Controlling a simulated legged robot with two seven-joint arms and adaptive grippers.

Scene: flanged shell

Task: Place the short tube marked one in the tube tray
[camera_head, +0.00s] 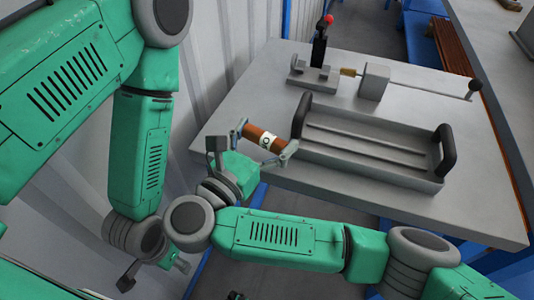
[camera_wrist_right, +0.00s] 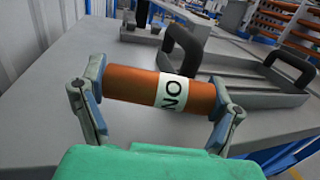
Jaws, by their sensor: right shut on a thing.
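The short tube (camera_head: 257,136) is orange-brown with a white label band. In the right wrist view the tube (camera_wrist_right: 135,82) lies across the jaws, and the letters O and N show on its label. My right gripper (camera_head: 264,139) is shut on the tube by its two ends and holds it left of the tray. The grey tube tray (camera_head: 370,176) has long ridges inside and a black handle at each end; it looks empty. It also shows in the right wrist view (camera_wrist_right: 262,101). My left gripper (camera_head: 152,272) is low at the left, partly hidden behind its own wrist.
A grey table (camera_head: 470,215) carries the tray. Behind the tray stands a grey fixture (camera_head: 374,82) with a rod, and a clamp with a red knob (camera_head: 328,19). A corrugated wall (camera_head: 218,60) rises close on the left. The table between wall and tray is clear.

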